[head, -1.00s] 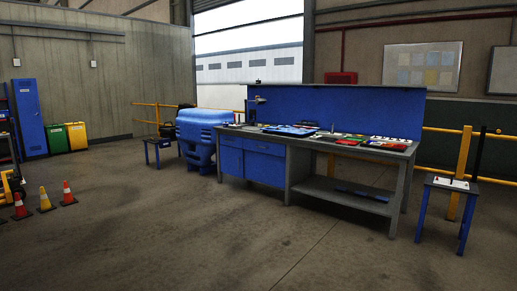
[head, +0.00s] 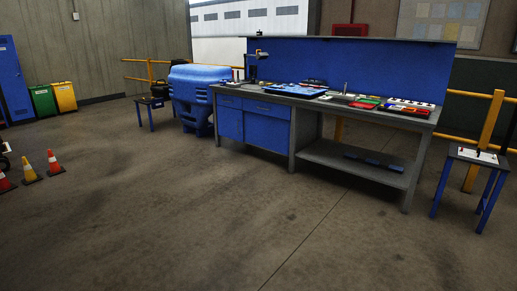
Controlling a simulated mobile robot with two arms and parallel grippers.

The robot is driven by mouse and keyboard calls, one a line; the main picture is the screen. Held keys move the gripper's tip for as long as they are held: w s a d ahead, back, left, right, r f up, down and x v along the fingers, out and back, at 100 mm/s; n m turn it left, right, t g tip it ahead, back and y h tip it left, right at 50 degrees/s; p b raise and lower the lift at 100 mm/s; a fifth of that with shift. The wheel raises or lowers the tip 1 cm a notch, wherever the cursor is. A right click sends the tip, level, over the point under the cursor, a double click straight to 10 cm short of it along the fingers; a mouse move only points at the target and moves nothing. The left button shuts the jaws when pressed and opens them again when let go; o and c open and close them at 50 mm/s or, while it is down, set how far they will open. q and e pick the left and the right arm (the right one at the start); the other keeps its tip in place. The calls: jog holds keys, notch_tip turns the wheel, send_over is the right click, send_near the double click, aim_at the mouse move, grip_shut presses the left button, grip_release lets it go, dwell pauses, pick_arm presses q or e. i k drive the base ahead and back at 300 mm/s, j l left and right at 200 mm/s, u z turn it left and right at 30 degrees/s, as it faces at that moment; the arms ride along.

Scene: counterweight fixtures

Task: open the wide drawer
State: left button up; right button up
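The grey workbench (head: 330,103) with a blue back panel (head: 352,68) stands ahead, right of centre. Two blue drawer fronts sit under its top at the left. The wide drawer (head: 266,109) is the right one and looks shut, with a small dark handle. A narrower drawer (head: 229,101) is to its left and also looks shut. Blue cupboard doors (head: 265,134) are below them. Neither of my grippers is in view.
The concrete floor (head: 220,210) before the bench is clear. A small blue-legged table (head: 477,158) stands right of the bench. A blue bulky container (head: 199,90) stands left of it. Traffic cones (head: 54,163) stand at far left. The bench's right side has a low shelf (head: 360,158).

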aim_at(281, 111)
jog(key=i+u, duration=0.15)
jog(key=i, duration=5.55)
jog(key=j, duration=0.1)
